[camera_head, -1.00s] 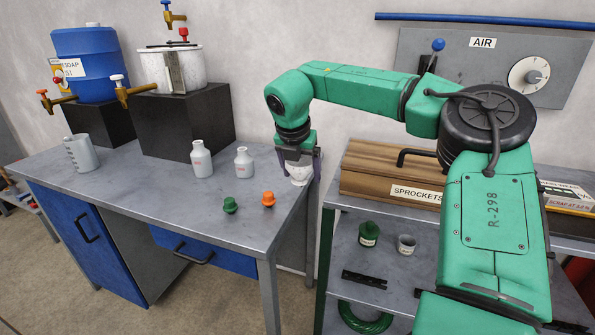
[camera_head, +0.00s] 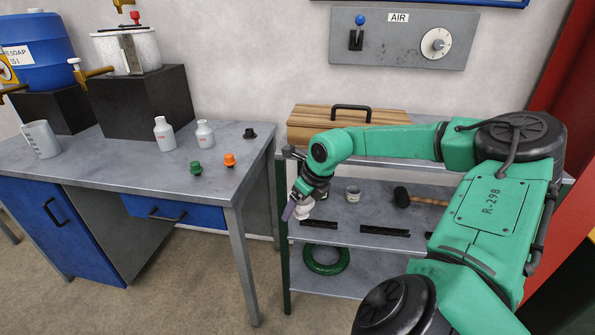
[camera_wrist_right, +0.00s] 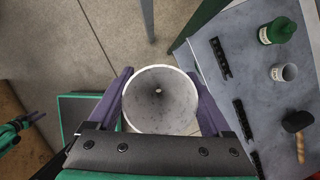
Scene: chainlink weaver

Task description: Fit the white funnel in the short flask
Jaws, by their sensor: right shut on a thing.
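The white funnel (camera_wrist_right: 160,98) is between the purple fingers of my right gripper (camera_wrist_right: 163,92), wide mouth toward the wrist camera, its small outlet hole visible. In the head view the right gripper (camera_head: 300,199) is shut on the funnel (camera_head: 304,208), right of the bench and beside the shelf unit, below bench-top height. The short flask (camera_head: 205,134) stands upright on the bench, white with a red mark, its neck empty. The taller flask (camera_head: 164,134) stands to its left. A small green and dark part at the wrist view's left edge looks like my left gripper (camera_wrist_right: 36,120); its jaws are unclear.
Green (camera_head: 196,168), orange (camera_head: 229,160) and black (camera_head: 250,133) stoppers lie on the bench near the flasks. A beaker (camera_head: 40,139) stands at the left. The shelf holds a cup (camera_head: 353,194), a mallet (camera_head: 402,196) and dark strips.

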